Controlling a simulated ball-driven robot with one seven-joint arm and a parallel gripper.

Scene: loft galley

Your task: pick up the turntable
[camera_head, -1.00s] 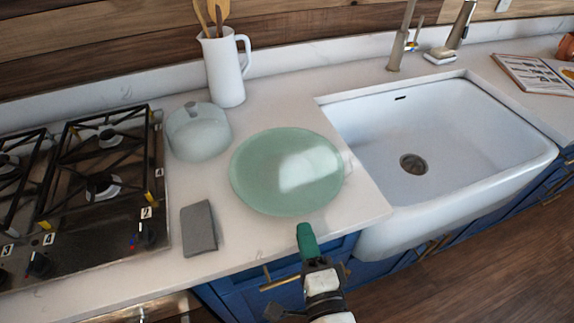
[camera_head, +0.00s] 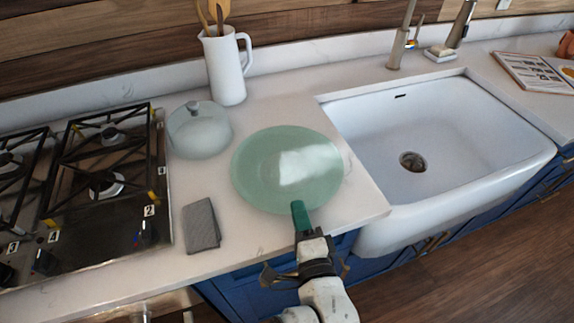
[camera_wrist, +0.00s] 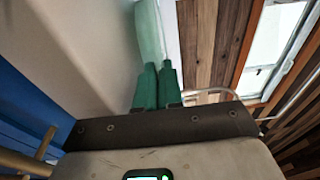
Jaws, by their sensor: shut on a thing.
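The turntable (camera_head: 262,172) is a round, pale green, glassy disc on the white counter, between the stove and the sink. My gripper (camera_head: 299,208) is at its front edge in the head view, with green fingers touching the rim. In the wrist view my gripper (camera_wrist: 158,72) has its two green fingers close together, shut on the edge of the turntable (camera_wrist: 149,30), which shows as a pale green strip. The fingers hide a small part of the rim. The disc looks flat at counter level; I cannot tell whether it is lifted.
A lidded glass pot (camera_head: 199,131) stands close behind the turntable's left side. A grey cloth (camera_head: 201,225) lies at front left. A white jug (camera_head: 224,68) with wooden utensils stands behind. The sink (camera_head: 440,125) is at right, the gas stove (camera_head: 95,190) at left.

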